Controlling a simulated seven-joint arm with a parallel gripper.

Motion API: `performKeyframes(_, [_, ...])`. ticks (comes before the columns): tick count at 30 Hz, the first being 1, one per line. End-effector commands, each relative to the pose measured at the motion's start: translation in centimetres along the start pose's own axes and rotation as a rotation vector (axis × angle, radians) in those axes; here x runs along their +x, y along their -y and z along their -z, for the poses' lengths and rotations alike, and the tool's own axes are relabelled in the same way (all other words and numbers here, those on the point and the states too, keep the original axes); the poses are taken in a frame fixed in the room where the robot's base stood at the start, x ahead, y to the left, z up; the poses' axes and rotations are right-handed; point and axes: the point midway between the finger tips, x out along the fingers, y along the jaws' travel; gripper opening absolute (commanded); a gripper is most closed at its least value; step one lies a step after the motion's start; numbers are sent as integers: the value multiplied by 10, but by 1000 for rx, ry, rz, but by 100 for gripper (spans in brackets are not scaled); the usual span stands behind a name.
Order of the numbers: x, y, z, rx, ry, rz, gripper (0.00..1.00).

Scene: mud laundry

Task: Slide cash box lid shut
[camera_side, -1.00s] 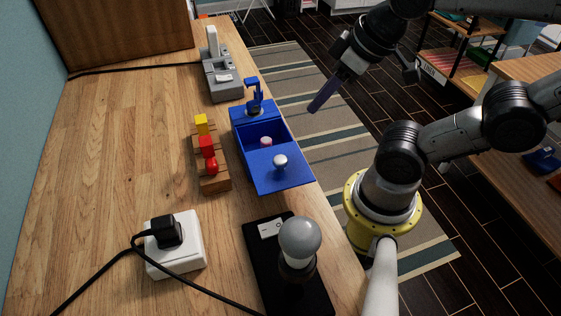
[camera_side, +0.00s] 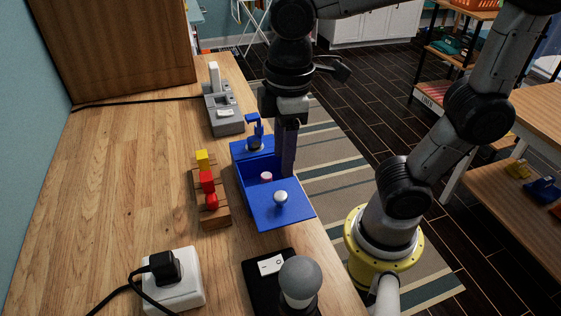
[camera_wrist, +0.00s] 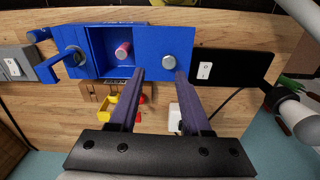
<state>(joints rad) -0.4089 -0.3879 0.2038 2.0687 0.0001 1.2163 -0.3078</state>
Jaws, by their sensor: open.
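The blue cash box (camera_side: 241,172) sits near the table's right edge, its inside partly exposed with a small pink-and-white cylinder (camera_side: 266,176) in it. Its flat blue lid (camera_side: 272,211) is slid toward the near end and carries a round silver knob (camera_side: 281,197). In the wrist view the lid (camera_wrist: 186,40) is right of the open compartment (camera_wrist: 105,45), with the knob (camera_wrist: 169,62) on it. My gripper (camera_side: 287,160) hangs by the box's right side in the side view. In the wrist view my gripper (camera_wrist: 159,75) has its fingers apart and empty, with the knob toward the right finger. Contact cannot be told.
A blue latch-like part (camera_side: 255,130) rises at the box's far end. A wooden block with red and yellow pegs (camera_side: 210,190) stands left. A grey device (camera_side: 224,115) is behind, and a black base with a bulb (camera_side: 299,278) is in front. Bare tabletop lies left.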

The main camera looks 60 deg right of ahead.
Motion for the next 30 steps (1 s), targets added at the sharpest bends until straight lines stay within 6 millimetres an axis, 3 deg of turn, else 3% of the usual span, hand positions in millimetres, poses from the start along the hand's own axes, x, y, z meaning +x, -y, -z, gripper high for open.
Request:
performKeyframes(4, [10, 14, 9, -69, 40, 14, 48])
performKeyframes(11, [22, 16, 8, -76, 42, 15, 48])
performKeyframes(23, [71, 16, 6, -73, 42, 15, 48])
performKeyframes(30, [39, 15, 9, -73, 34, 12, 48])
